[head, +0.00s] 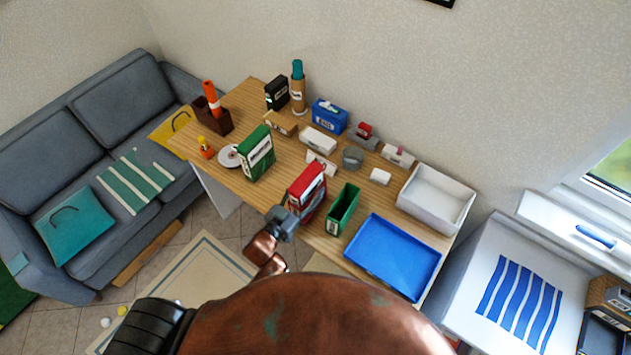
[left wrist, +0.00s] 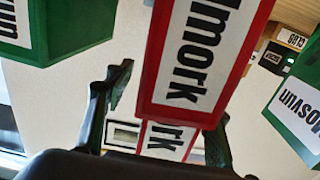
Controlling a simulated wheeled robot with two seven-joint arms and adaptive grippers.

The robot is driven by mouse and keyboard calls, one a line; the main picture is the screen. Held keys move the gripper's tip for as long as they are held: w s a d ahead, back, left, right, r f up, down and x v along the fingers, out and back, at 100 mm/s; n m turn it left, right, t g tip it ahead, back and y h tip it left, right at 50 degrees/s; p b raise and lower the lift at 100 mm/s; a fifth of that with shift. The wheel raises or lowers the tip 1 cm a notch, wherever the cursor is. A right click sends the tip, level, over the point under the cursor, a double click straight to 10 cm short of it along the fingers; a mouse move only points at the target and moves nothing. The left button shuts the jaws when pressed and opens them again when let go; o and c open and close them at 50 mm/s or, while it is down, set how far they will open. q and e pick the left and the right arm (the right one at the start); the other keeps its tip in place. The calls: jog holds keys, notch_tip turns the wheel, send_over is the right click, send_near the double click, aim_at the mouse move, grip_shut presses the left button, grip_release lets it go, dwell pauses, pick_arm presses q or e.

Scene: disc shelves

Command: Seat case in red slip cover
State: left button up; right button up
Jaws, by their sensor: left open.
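The red slip cover (head: 306,190) stands on the wooden table, with a white label on its side. In the left wrist view a red-edged white label panel (left wrist: 190,60) reading "llmork" is large and close. A smaller red-edged panel (left wrist: 165,142) with "rk" shows below it, between the fingers. I cannot tell cover from case there. My left gripper (head: 283,222) is at the near side of the red cover. In the wrist view its fingers (left wrist: 158,125) are spread apart and nothing is clearly clamped. My right gripper is not in view.
An open green slip cover (head: 343,210) stands just right of the red one. A green labelled box (head: 256,154) stands to the left. A blue tray (head: 393,257) and white bin (head: 436,198) occupy the table's right. Small boxes line the back.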

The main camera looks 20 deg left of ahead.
aim_at(297, 205)
pick_arm(q)
jog(key=v, duration=0.8)
jog(key=shift+f, duration=0.2)
